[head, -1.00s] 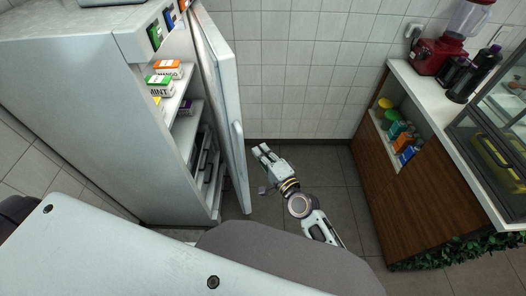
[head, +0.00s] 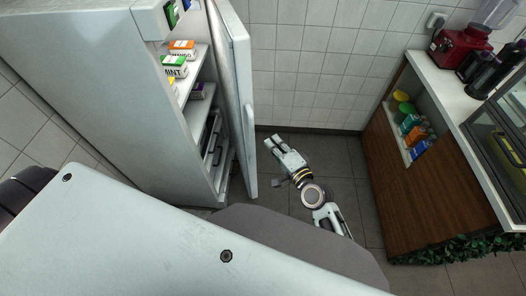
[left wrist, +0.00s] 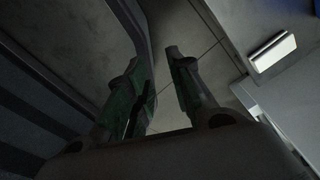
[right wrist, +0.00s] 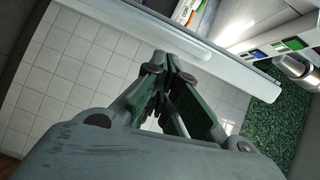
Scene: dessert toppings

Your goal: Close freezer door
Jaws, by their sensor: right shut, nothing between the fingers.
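The freezer (head: 95,85) stands at the left in the head view, with its door (head: 243,95) standing open toward the right. A vertical handle (head: 252,128) is on the door's outer face. My right gripper (head: 272,144) is shut and empty, just right of the door's lower part, with a gap between them in the picture. In the right wrist view the shut fingers (right wrist: 165,68) point toward the long pale door (right wrist: 185,42). My left gripper (left wrist: 153,55) shows only in the left wrist view, with its fingers apart and nothing between them.
Inside the freezer are boxes, among them a mint box (head: 174,67). A wooden counter (head: 400,185) with a red blender (head: 458,45) stands at the right. Dark tiled floor (head: 345,165) lies open between freezer and counter.

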